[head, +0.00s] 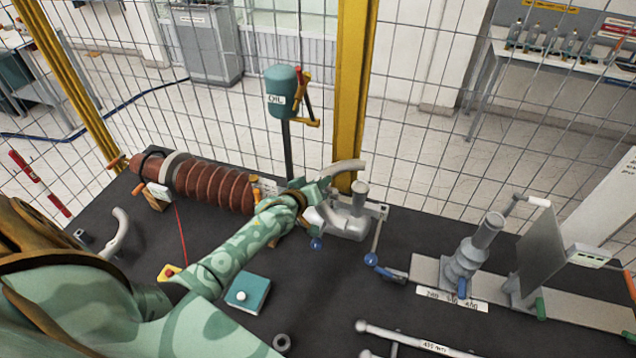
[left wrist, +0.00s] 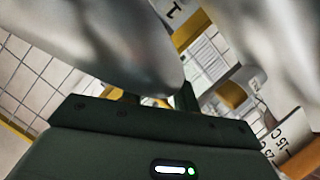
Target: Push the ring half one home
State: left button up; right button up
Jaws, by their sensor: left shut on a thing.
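A grey curved ring half (head: 347,167) sticks out to the right from my left gripper (head: 318,187), just above a grey metal fitting (head: 345,222). My left gripper is shut on this ring half; its fingertips are small and partly hidden in the head view. In the left wrist view, a large smooth grey metal piece (left wrist: 120,45) fills the upper left, close to the gripper body. I cannot tell whether the held half touches the fitting. A second grey curved half (head: 118,232) lies at the table's left. My right gripper is not in view.
A brown ribbed bushing (head: 215,185) lies behind my left arm. A green oil vessel (head: 283,92) stands on a post at the back. A grey stand (head: 470,260) and an upright plate (head: 532,250) are at the right. A teal box (head: 248,290) sits in front. Mesh fencing closes the back.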

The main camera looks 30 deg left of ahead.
pick_arm(q)
jog(key=shift+f, duration=0.25)
jog(key=o, duration=1.2)
jog(key=v, duration=1.6)
jog(key=shift+s, duration=0.2)
